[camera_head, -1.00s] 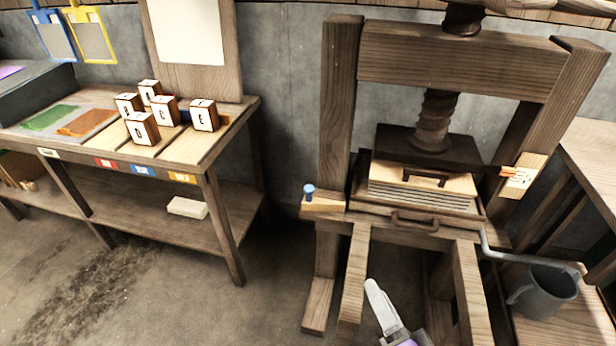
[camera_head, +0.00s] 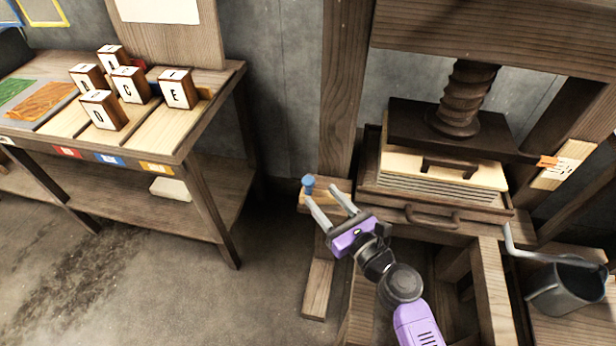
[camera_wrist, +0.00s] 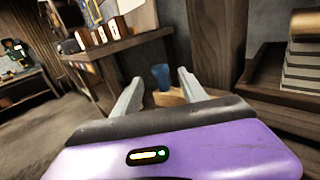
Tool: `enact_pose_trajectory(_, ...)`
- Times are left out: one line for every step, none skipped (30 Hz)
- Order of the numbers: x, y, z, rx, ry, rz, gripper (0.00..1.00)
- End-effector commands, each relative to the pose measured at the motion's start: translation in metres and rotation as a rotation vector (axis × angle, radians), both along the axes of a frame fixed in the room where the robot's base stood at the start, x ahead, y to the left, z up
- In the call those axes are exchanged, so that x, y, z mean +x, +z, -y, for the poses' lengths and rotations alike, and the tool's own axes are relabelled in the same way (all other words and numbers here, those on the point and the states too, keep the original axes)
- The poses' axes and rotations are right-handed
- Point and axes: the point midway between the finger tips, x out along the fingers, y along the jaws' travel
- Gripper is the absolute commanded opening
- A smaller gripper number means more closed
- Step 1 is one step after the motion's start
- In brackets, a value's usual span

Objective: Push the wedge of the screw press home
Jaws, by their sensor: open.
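The screw press stands on the right, its dark platen (camera_head: 455,130) resting on a stack of boards under the thick screw (camera_head: 464,95). The pale wooden wedge (camera_head: 337,190) with a blue knob (camera_head: 308,184) juts out at the left side of the press bed. My gripper (camera_head: 328,200) is open, its two fingers pointing toward the wedge, close in front of it. In the wrist view the blue knob (camera_wrist: 161,76) and the wedge (camera_wrist: 172,98) appear between the open fingers; I cannot tell whether anything touches.
A wooden table (camera_head: 140,150) at left holds several lettered blocks (camera_head: 178,90). A tray handle (camera_head: 432,217) sticks out from the front of the press. The floor between table and press is clear.

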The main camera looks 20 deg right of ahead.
Motion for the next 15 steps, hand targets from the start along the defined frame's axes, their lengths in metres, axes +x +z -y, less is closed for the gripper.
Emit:
enact_pose_trajectory(0.005, 0.001, -0.001, 0.001, 0.001, 0.001, 0.50)
enact_pose_trajectory(0.009, 0.001, -0.002, 0.001, 0.001, 0.002, 0.50)
enact_pose_trajectory(0.014, 0.001, -0.003, 0.001, 0.002, 0.002, 0.50)
enact_pose_trajectory(0.018, 0.001, -0.004, 0.001, 0.001, 0.002, 0.50)
enact_pose_trajectory(0.023, 0.002, -0.005, 0.001, 0.001, 0.003, 0.50)
enact_pose_trajectory(0.030, 0.001, -0.006, 0.000, 0.001, 0.002, 0.50)
enact_pose_trajectory(0.035, 0.001, -0.007, -0.001, 0.001, 0.002, 0.50)
enact_pose_trajectory(0.039, 0.001, -0.008, -0.001, 0.001, 0.002, 0.50)
enact_pose_trajectory(0.045, 0.001, -0.009, -0.002, 0.001, 0.002, 0.50)
enact_pose_trajectory(0.049, 0.001, -0.010, -0.003, 0.001, 0.003, 0.50)
enact_pose_trajectory(0.053, 0.001, -0.011, -0.002, 0.001, 0.001, 0.50)
enact_pose_trajectory(0.058, 0.000, -0.012, -0.003, 0.001, 0.002, 0.50)
enact_pose_trajectory(0.061, 0.001, -0.012, -0.003, 0.000, 0.003, 0.50)
enact_pose_trajectory(0.064, 0.000, -0.013, -0.003, 0.000, 0.002, 0.50)
enact_pose_trajectory(0.067, 0.000, -0.013, -0.003, 0.000, 0.001, 0.50)
